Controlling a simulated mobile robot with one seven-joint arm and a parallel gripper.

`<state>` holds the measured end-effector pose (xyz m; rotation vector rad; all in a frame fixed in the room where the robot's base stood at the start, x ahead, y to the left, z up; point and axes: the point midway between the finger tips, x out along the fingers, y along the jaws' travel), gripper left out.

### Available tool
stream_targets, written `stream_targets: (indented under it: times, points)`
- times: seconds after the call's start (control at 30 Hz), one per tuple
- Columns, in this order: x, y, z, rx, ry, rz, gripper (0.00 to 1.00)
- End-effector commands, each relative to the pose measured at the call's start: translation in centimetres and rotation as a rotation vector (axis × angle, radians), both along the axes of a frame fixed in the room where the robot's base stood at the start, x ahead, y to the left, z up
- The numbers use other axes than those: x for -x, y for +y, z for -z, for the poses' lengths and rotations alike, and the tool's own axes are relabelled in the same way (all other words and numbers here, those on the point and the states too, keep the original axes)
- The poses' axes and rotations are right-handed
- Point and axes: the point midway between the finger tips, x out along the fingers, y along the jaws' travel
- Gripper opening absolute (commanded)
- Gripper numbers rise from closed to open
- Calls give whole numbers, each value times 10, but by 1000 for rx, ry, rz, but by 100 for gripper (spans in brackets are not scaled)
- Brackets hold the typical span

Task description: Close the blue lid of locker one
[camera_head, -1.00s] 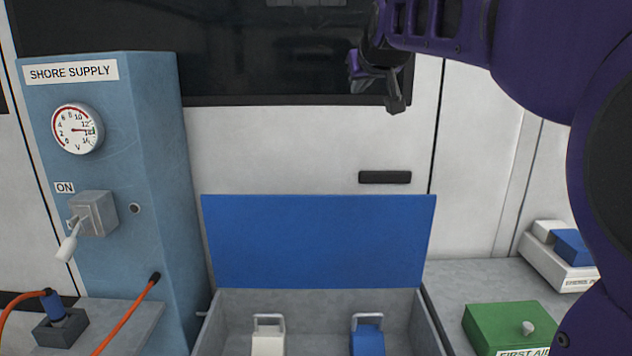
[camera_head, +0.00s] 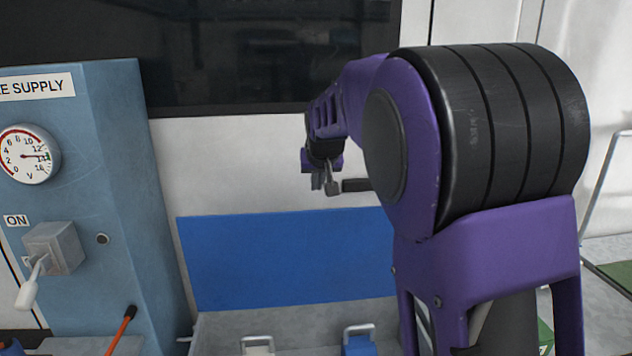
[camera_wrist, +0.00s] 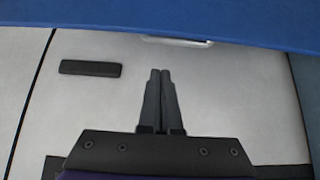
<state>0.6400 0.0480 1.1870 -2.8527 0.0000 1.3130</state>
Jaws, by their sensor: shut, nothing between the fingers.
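The blue lid (camera_head: 280,258) of the grey locker (camera_head: 225,328) stands open and upright at the back of the box in the head view. Its blue panel (camera_wrist: 170,14) also crosses the top of the wrist view, with a pale handle (camera_wrist: 178,41) at its edge. My gripper (camera_head: 327,188) is shut and empty, above the lid's top edge near its right part. In the wrist view my gripper (camera_wrist: 160,72) points toward the handle, with a gap between them. Whether the locker bears a number is not visible. My arm hides the locker's right side.
Inside the locker are a white item (camera_head: 257,346) and a blue item (camera_head: 359,342), each with a metal handle. The blue shore supply cabinet (camera_head: 95,190) with its switch (camera_head: 52,248) stands at the left. A dark wall slot (camera_wrist: 90,68) lies beside my gripper.

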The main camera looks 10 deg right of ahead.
Motion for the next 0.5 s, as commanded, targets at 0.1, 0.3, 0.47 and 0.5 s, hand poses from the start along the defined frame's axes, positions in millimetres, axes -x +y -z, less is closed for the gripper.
stream_targets:
  times: [0.1,0.3,0.47,0.5]
  points:
    - [-17,-1,21,2,3,1,0]
    - [-42,-1,49,1,1,1,0]
    - [-27,0,50,-1,-3,-1,0]
    - [-23,1,50,-1,-3,-1,0]
